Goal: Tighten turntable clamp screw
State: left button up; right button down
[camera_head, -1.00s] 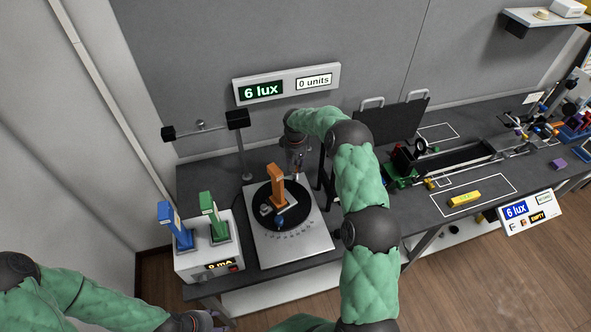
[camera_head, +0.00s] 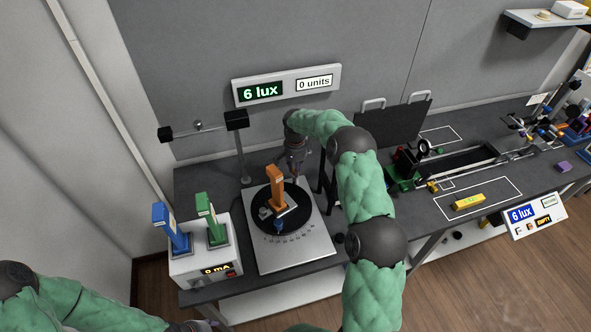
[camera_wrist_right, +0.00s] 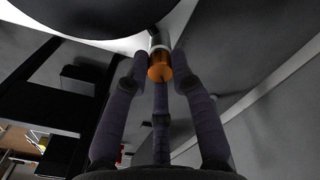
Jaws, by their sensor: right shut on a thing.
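The turntable is a black disc (camera_head: 299,195) on a pale square plate (camera_head: 314,246), with an orange upright block (camera_head: 276,184) standing on it. My right gripper (camera_head: 296,170) is low at the disc's far right edge. In the right wrist view, its dark fingers (camera_wrist_right: 160,80) close around the clamp screw, which shows an orange-brass knob end (camera_wrist_right: 160,73) with a pale metal collar behind it. The screw is hidden in the head view. My left gripper (camera_head: 206,325) is only partly visible at the bottom edge, and its fingers cannot be made out.
A white box (camera_head: 205,262) with blue (camera_head: 170,228) and green (camera_head: 211,218) uprights stands left of the turntable. A post with a black-ended bar (camera_head: 199,127) stands behind. A yellow block (camera_head: 468,202) and rail equipment lie right. The wall display (camera_head: 287,85) reads 6 lux, 0 units.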

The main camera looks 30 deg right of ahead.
jog(key=shift+m, duration=0.3)
jog(key=c, duration=1.1)
grip_release()
jog(key=shift+o, duration=0.2)
notch_tip(320, 180, up, 12)
